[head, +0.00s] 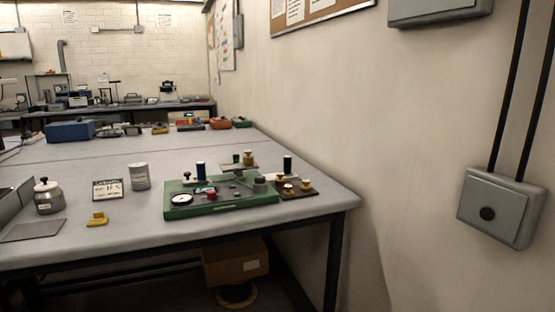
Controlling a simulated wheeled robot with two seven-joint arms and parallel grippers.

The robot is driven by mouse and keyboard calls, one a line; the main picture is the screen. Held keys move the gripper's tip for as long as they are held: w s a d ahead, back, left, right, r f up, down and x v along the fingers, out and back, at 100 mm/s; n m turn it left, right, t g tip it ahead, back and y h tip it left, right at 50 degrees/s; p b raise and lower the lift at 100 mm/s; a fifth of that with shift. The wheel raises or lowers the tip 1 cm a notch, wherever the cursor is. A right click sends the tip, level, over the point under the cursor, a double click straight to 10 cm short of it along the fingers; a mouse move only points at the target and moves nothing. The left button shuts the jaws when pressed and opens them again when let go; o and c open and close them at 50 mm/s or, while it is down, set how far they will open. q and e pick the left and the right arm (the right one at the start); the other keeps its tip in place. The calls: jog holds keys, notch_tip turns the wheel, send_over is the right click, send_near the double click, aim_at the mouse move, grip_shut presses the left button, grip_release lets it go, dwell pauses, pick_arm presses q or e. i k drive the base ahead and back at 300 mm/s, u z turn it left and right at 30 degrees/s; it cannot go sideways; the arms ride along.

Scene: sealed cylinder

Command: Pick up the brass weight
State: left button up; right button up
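Small brass-coloured pieces show at the right part of the near table (330,199). Two short brass pieces, one of them a brass knob (305,185), stand on a small dark brown board (298,195). Another brass-coloured cylinder (248,159) stands behind the green apparatus board (222,208). They are small in the head view, and I cannot tell for sure which one is the brass weight. Neither of my grippers is in view.
The green board carries a dial (181,199) and a dark blue cylinder (201,171). A wall borders the table's right. A cardboard box (235,267) is underneath.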

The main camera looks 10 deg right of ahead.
aim_at(248, 161)
jog(key=z, duration=0.55)
jog(key=i, duration=0.8)
jog(key=z, duration=0.15)
